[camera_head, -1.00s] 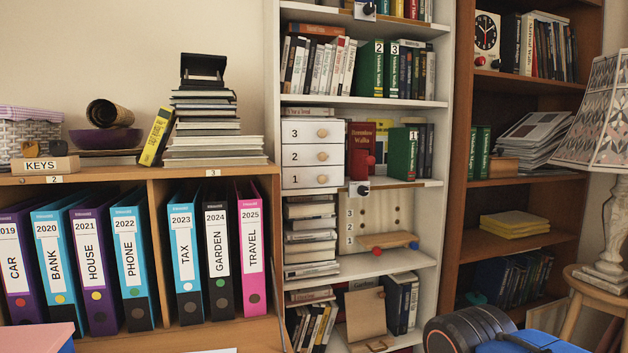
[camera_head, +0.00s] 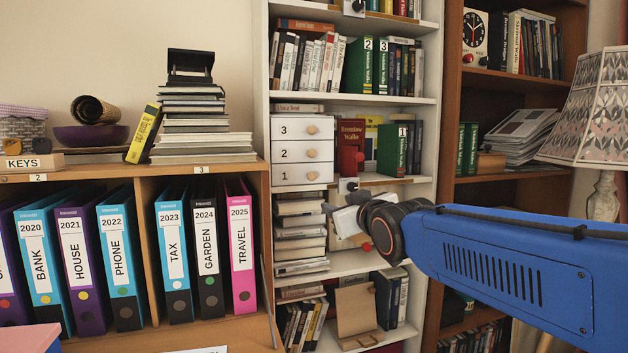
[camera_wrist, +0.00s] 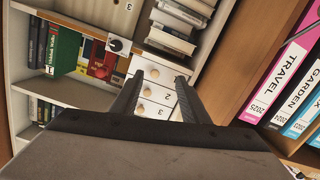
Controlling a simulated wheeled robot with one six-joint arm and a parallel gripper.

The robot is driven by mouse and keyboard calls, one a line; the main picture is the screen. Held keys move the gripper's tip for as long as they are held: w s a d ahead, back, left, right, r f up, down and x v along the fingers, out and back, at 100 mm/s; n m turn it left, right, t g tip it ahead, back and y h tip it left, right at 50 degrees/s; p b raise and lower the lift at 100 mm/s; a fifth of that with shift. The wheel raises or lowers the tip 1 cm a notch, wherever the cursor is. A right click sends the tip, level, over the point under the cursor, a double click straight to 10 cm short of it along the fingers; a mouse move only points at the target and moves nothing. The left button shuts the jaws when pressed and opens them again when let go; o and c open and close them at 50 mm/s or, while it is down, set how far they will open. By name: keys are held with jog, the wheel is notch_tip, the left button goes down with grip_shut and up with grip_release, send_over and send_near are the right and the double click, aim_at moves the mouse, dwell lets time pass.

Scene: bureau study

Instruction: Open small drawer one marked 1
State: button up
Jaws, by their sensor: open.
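Small drawer one (camera_head: 290,174) is the lowest of three white drawers stacked on a shelf, marked 1, with a round wooden knob (camera_head: 312,176). It looks shut. In the wrist view its face (camera_wrist: 163,75) and knob (camera_wrist: 152,73) show between my fingers, with its number not readable. My gripper (camera_head: 334,210) is below and right of the drawer in the head view, in front of the shelf, and appears apart from it. In the wrist view my open gripper (camera_wrist: 158,80) has nothing between its fingertips.
Drawers 2 (camera_head: 290,151) and 3 (camera_head: 290,128) sit above. A red book (camera_head: 351,140) and a green book (camera_head: 391,150) stand right of the drawers. Stacked books (camera_head: 299,240) lie below. Binders (camera_head: 241,240) fill the cabinet at left.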

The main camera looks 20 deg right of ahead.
aim_at(313, 178)
jog(key=shift+t, duration=0.6)
jog(key=w+r, duration=0.1)
jog(key=w, duration=0.5)
jog(key=w+r, duration=0.1)
jog(key=w, duration=0.5)
jog(key=w+r, duration=0.1)
jog(key=w, duration=0.5)
jog(key=shift+w+a+r, duration=0.15)
jog(key=shift+w, duration=0.25)
grip_shut()
